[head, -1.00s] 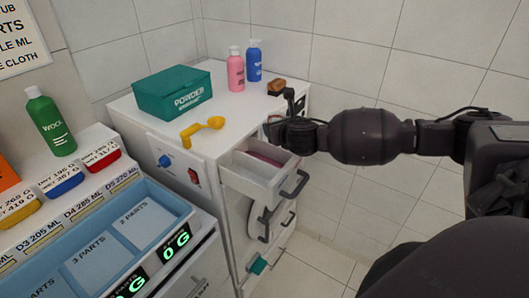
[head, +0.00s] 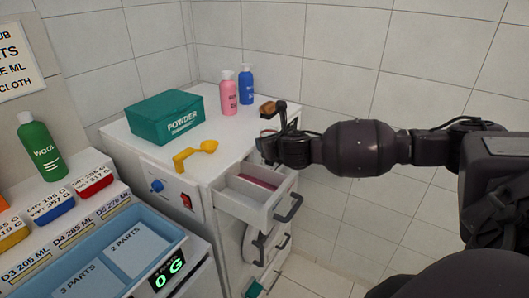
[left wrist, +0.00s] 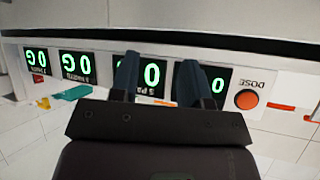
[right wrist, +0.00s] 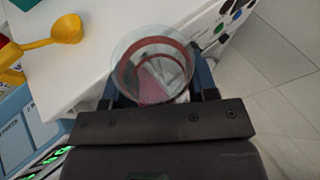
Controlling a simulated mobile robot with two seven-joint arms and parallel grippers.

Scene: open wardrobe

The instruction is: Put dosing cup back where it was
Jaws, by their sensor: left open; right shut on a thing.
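The dosing cup, a clear cup with a red ring (right wrist: 153,62), is held in my right gripper (right wrist: 155,85) in the right wrist view. I look down through its open mouth. In the head view my right gripper (head: 268,150) is over the back right part of the open drawer (head: 228,208), near the machine top's right edge; the cup is mostly hidden there. The drawer has a pink inside section. My left gripper (left wrist: 157,78) is open and empty in front of a panel with green digit displays in the left wrist view. It is not seen in the head view.
The white machine top (head: 222,150) holds a yellow scoop (head: 195,154), a teal powder box (head: 165,115), pink (head: 228,95) and blue (head: 246,86) bottles and a brown brush (head: 267,108). A blue tray (head: 60,265) is at lower left. A tiled wall stands behind.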

